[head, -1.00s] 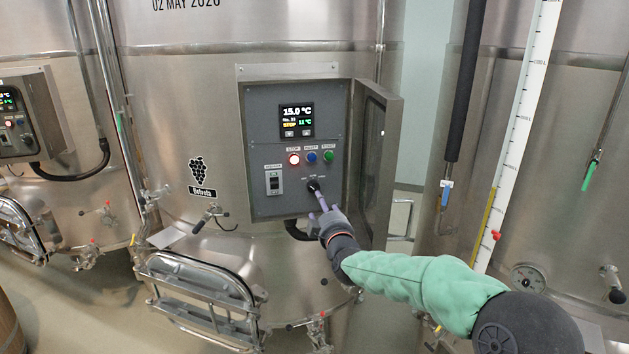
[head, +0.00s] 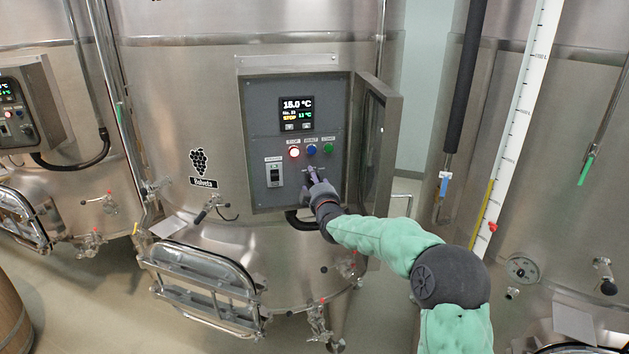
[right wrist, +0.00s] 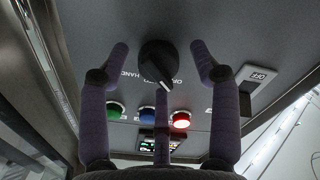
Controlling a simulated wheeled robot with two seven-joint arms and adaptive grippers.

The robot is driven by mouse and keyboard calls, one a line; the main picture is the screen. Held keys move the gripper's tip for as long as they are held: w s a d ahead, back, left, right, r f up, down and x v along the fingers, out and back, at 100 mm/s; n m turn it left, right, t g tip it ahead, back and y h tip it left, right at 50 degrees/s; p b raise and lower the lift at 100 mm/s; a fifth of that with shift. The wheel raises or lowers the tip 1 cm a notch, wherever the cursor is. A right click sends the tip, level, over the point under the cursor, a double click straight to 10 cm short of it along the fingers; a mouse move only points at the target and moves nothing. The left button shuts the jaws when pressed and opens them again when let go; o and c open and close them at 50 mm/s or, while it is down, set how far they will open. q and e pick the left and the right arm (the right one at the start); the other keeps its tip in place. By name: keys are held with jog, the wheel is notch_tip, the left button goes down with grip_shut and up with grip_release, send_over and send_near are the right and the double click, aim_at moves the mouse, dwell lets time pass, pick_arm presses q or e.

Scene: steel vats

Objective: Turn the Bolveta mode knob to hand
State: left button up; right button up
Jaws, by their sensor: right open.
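The open control box (head: 262,130) marked Bolveta is on the middle steel vat. Its black mode knob (right wrist: 157,62) shows in the right wrist view, with upside-down labels that read OFF and HAND beside it. The knob's narrow end points down and slightly right in that view, by the OFF label. My right gripper (head: 312,174) is at the lower right of the panel and hides most of the knob in the head view. In the right wrist view my right gripper (right wrist: 161,58) is open, with purple fingers on both sides of the knob and gaps between. My left gripper is not in view.
A lit red button (head: 294,153), a blue button (head: 311,150) and a green button (head: 328,148) sit just above the knob. A switch (head: 274,173) is left of it. The box door (head: 378,145) stands open on the right, close to my arm.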

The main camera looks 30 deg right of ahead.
jog(key=shift+w, duration=0.15)
jog(key=shift+d, duration=0.1)
jog(key=c, duration=1.1)
